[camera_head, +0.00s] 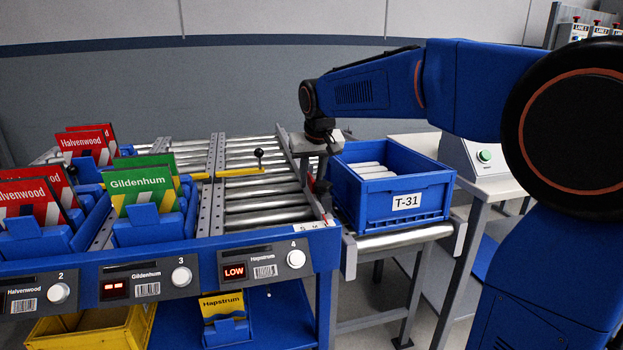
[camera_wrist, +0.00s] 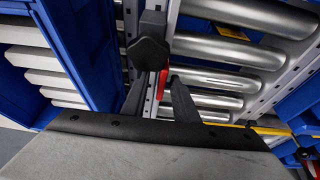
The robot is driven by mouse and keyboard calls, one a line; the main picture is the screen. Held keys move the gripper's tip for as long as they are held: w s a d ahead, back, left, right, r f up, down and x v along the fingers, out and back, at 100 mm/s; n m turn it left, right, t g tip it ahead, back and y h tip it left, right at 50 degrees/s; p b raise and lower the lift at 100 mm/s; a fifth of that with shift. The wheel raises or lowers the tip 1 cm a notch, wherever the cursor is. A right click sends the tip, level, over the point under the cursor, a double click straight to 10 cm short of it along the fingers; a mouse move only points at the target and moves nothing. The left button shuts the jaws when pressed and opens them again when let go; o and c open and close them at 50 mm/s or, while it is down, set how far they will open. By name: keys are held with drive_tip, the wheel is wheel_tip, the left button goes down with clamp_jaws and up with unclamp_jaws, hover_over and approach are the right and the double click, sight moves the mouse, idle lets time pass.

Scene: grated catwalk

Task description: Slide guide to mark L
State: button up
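My gripper (camera_head: 313,178) points down over the right side of lane 4. In the wrist view its two dark fingers (camera_wrist: 159,84) are apart, on either side of a narrow red part (camera_wrist: 162,84). A black knob (camera_wrist: 149,53) sits just beyond the fingertips, beside the red part. These appear to belong to the guide, a grey rail (camera_head: 303,163) along the lane's right side. I cannot tell whether the fingers touch it. Mark letters (camera_head: 312,227) show at the lane's front right corner; S and M are faintly legible, L is not clear.
A blue bin marked T-31 (camera_head: 407,226) stands right of the lane. Lane 4's rollers (camera_head: 265,205) are bare in front. A yellow bar (camera_head: 240,173) with a black-knobbed lever (camera_head: 258,154) crosses farther back. Green Gildenhum packs (camera_head: 142,190) stand in the lane to the left.

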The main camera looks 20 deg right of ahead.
drive_tip(key=v, duration=1.7)
drive_tip(key=shift+s, duration=0.15)
drive_tip(key=s+d+f, duration=0.4)
drive_tip(key=s+f, duration=1)
drive_tip(key=s, duration=0.1)
drive_tip(key=s+d+f, duration=0.4)
drive_tip(key=s+f, duration=1)
drive_tip(key=s, duration=0.2)
drive_tip(key=shift+d+f, duration=0.15)
drive_tip(key=shift+f, duration=0.2)
drive_tip(key=shift+s, duration=0.1)
